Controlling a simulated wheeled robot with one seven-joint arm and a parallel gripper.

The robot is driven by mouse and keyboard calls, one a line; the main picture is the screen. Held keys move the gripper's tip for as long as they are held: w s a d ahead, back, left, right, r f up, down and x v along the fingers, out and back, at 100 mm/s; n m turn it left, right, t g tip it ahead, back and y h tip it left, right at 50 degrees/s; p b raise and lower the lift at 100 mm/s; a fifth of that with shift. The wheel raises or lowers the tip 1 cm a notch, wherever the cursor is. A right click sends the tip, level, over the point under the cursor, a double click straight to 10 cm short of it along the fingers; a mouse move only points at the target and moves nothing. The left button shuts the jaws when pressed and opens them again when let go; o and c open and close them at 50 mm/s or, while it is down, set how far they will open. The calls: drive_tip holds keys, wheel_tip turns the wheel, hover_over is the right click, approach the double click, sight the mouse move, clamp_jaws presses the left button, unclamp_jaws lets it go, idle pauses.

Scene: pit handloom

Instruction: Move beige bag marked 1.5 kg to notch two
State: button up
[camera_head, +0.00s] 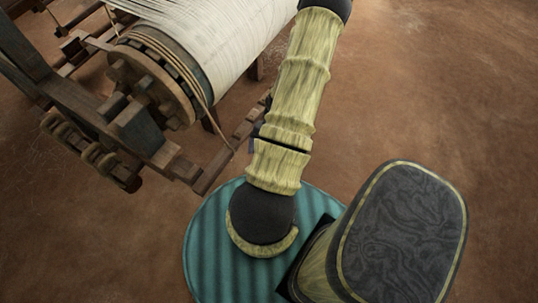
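The beige bag marked 1.5 kg does not show in the head view; whether my arm hides it, I cannot tell. A wooden bar with a stepped, notched-looking edge (220,165) slants from the lower end of the loom up to the right and passes behind my arm. I cannot tell which step is notch two. My arm reaches up and leaves the picture at the top, so my gripper is out of view.
The loom's roller (150,85) carries white warp threads (215,35), with a rope (185,70) around its end. Wooden frame beams (85,105) stand at the left. Bare brown floor (430,100) lies open at the right and lower left.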

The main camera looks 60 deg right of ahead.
sight(232, 144)
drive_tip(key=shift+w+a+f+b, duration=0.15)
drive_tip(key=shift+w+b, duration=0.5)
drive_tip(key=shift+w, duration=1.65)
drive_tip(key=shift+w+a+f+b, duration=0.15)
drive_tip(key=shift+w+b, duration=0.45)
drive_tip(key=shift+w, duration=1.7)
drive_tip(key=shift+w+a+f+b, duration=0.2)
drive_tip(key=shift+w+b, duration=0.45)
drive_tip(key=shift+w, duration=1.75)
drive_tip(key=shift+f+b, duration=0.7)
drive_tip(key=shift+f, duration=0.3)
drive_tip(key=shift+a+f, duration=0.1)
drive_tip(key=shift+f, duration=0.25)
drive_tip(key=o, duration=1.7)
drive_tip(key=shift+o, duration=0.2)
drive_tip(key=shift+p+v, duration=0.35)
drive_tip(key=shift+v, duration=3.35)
